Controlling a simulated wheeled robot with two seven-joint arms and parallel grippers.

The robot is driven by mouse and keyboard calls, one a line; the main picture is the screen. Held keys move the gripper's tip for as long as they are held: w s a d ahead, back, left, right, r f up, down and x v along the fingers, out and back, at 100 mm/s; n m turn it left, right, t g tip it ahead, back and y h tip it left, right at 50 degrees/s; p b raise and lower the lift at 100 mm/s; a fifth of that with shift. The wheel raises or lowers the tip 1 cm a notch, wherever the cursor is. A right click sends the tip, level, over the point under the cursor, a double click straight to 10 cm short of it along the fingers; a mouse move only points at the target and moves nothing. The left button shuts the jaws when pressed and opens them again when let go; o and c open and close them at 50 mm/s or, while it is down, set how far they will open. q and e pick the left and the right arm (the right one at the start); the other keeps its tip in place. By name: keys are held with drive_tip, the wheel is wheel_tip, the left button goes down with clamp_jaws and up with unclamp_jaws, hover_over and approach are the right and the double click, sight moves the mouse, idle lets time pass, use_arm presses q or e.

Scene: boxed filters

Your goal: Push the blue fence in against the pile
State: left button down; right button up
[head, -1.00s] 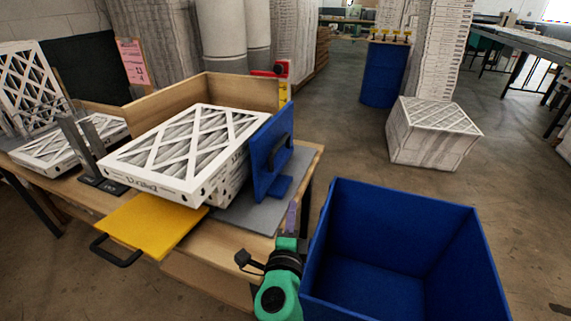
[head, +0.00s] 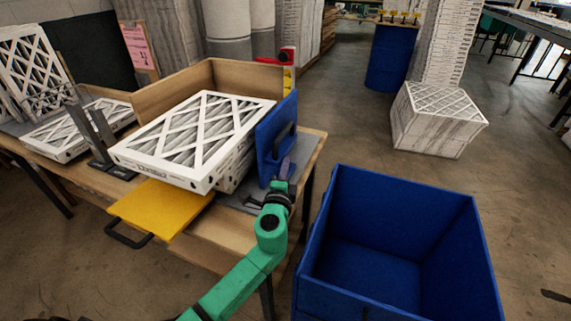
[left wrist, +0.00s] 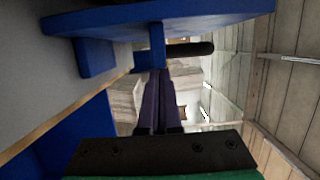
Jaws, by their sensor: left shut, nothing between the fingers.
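The blue fence (head: 266,130) stands upright on the grey mat at the right side of the pile, with a black handle (head: 284,142) on its outer face. The pile of white boxed filters (head: 196,140) sits on the table; its top filter lies askew over the ones below. I cannot tell whether fence and pile touch. My left gripper (head: 287,167) is shut and empty, its purple fingers just outside the fence, near the handle. In the left wrist view the fingers (left wrist: 158,100) reach toward the fence (left wrist: 200,14) and handle (left wrist: 190,49). My right gripper is not in view.
A wooden wall (head: 220,80) stands behind the pile. A yellow plate (head: 160,208) with a black pull juts from the table's front. A large blue bin (head: 400,300) stands right of the table. More filters (head: 75,130) lie at the left.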

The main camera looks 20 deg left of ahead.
sight(259, 159)
use_arm(q)
drive_tip(key=shift+w, duration=0.1)
drive_tip(key=a+b, duration=0.1)
drive_tip(key=a, duration=0.7)
drive_tip(key=shift+w+a, duration=0.15)
drive_tip(key=shift+w, duration=0.05)
